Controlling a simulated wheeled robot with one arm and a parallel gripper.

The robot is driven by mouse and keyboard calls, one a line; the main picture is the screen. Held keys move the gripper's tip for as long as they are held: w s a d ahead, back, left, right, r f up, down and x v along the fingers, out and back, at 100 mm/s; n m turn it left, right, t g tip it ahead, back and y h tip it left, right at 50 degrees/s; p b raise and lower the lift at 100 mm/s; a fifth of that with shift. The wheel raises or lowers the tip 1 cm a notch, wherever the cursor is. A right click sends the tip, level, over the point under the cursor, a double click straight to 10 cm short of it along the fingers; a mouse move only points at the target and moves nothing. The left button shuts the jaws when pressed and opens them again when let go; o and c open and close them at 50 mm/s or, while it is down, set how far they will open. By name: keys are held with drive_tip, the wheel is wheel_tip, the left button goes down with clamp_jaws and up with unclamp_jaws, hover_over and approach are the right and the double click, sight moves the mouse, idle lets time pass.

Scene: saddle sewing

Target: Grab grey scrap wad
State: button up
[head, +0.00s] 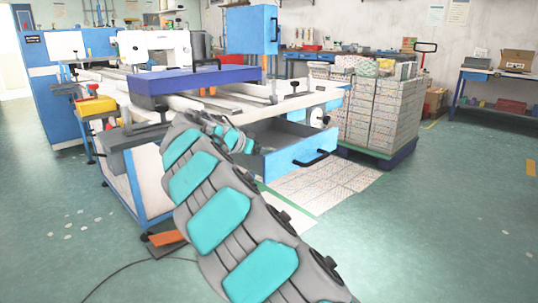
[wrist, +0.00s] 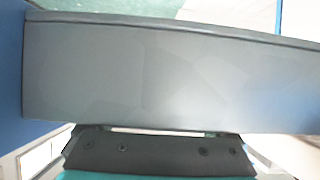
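I cannot make out a grey scrap wad in either view. My arm reaches to the open blue drawer (head: 290,165) under the sewing table in the head view. The arm's end is at the drawer's left side, and its fingers cannot be made out there. In the wrist view a dark bolted part of my gripper (wrist: 155,152) spans the bottom. A broad, smooth grey surface (wrist: 160,75) fills the middle, seemingly part of the drawer. Whether the fingers are open or shut does not show.
A white sewing machine (head: 155,47) stands on the table, with a blue beam (head: 190,80) in front. A loaded pallet of boxes (head: 375,110) stands right of the drawer. A yellow-topped stand (head: 96,106) is at left. The green floor (head: 440,220) at right is clear.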

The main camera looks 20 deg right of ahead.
drive_tip(key=c, duration=1.2)
drive_tip(key=shift+o, duration=0.2)
